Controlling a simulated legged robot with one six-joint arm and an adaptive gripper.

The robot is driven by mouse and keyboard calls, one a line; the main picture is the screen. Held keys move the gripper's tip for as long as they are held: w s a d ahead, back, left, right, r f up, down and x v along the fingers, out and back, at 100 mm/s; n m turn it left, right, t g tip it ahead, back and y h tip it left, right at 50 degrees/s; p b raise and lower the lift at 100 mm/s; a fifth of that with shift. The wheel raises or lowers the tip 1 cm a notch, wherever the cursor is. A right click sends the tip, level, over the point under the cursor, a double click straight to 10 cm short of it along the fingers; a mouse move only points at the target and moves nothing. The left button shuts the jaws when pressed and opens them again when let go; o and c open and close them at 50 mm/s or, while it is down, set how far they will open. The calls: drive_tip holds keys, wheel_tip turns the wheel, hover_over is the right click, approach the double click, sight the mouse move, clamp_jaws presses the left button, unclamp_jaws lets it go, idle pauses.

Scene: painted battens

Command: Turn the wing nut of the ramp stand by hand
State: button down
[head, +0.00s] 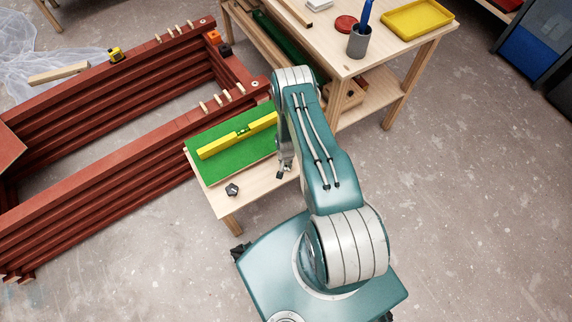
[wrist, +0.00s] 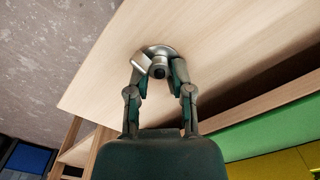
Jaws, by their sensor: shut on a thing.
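The wing nut (wrist: 143,64) is grey metal and sits on a round metal base against the pale wood of the ramp stand (wrist: 215,35). My gripper (wrist: 159,74) is shut on the wing nut, one finger on each side; one wing sticks out to the left. In the head view the ramp stand (head: 222,206) is a low wooden table with a tilted green board (head: 230,167) on it. My gripper (head: 285,172) is at its right end there, and the wing nut is too small or hidden to make out.
A yellow level (head: 238,135) lies on the green board. Red battens (head: 110,185) fill the left. A workbench (head: 350,65) with a grey cup (head: 358,42) and yellow tray (head: 417,19) stands behind. Floor at right is clear.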

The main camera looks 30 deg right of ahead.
sight(286, 166)
drive_tip(key=shift+w, duration=0.1)
drive_tip(key=c, duration=0.5)
unclamp_jaws()
drive_tip(key=shift+c, duration=0.2)
drive_tip(key=shift+r, duration=0.15)
wheel_tip(286, 166, up, 12)
drive_tip(key=shift+f, duration=0.2)
drive_tip(key=shift+r, duration=0.1)
